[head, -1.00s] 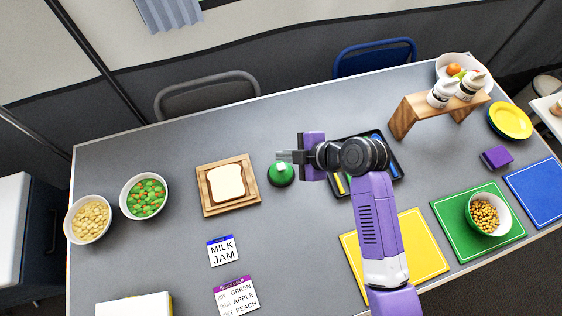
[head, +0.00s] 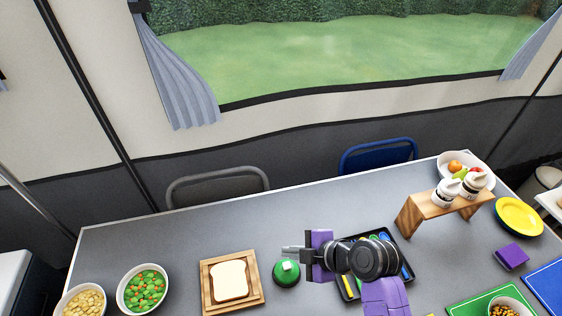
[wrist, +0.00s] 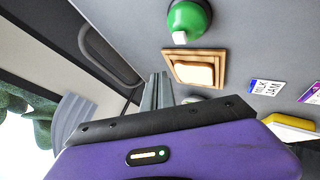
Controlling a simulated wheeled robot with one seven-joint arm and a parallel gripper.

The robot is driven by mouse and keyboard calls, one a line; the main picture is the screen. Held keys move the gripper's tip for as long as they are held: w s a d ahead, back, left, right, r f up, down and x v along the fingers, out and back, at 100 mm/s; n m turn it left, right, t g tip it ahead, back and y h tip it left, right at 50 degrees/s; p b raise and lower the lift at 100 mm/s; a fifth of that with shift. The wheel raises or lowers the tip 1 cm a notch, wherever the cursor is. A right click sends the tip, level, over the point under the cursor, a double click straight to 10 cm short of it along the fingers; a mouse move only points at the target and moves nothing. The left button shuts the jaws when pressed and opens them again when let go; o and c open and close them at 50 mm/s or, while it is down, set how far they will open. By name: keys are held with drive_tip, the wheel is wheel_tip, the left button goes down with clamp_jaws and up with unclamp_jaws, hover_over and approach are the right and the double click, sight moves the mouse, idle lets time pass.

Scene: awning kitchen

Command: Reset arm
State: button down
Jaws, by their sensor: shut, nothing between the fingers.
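My gripper (head: 292,251) is purple and grey and points left in the head view, with my arm folded behind it at the lower middle. Its fingers are shut with nothing between them. In the head view the fingertips appear just above a green round object with a white top (head: 287,273). In the wrist view the shut fingers (wrist: 157,90) point up the picture, and the green object (wrist: 188,18) shows at the top. A slice of bread on a wooden board (head: 207,298) is left of the gripper. My gripper touches none of these that I can see.
A dark tray (head: 407,272) is partly hidden behind my arm. A wooden stand (head: 408,219) bears white bottles at right. Bowls of green-and-orange pieces (head: 143,289) and pale pieces (head: 80,302) stand at left. A yellow plate (head: 520,216) and purple block (head: 512,257) are far right.

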drive_tip(key=w+d+r+m+t+h, duration=0.1)
drive_tip(key=w+d+r+m+t, duration=0.25)
drive_tip(key=w+r+m, duration=0.2)
drive_tip(key=s+d+r+m+t+h, duration=0.2)
drive_tip(key=s+d+m+t+h, duration=0.1)
drive_tip(key=s+d+m+t, duration=0.4)
drive_tip(key=s+d+r+m+h, duration=0.1)
drive_tip(key=s+d+r+m, duration=0.1)
drive_tip(key=s, duration=1.3)
drive_tip(key=s+d+r+m+g+h, duration=0.1)
drive_tip(key=s+d+r+m+h, duration=0.1)
drive_tip(key=s, duration=1.4)
drive_tip(key=shift+s+d+r+m+b, duration=0.25)
drive_tip(key=shift+d+r+m+b, duration=0.2)
drive_tip(key=shift+r+m, duration=1)
drive_tip(key=shift+f, duration=0.1)
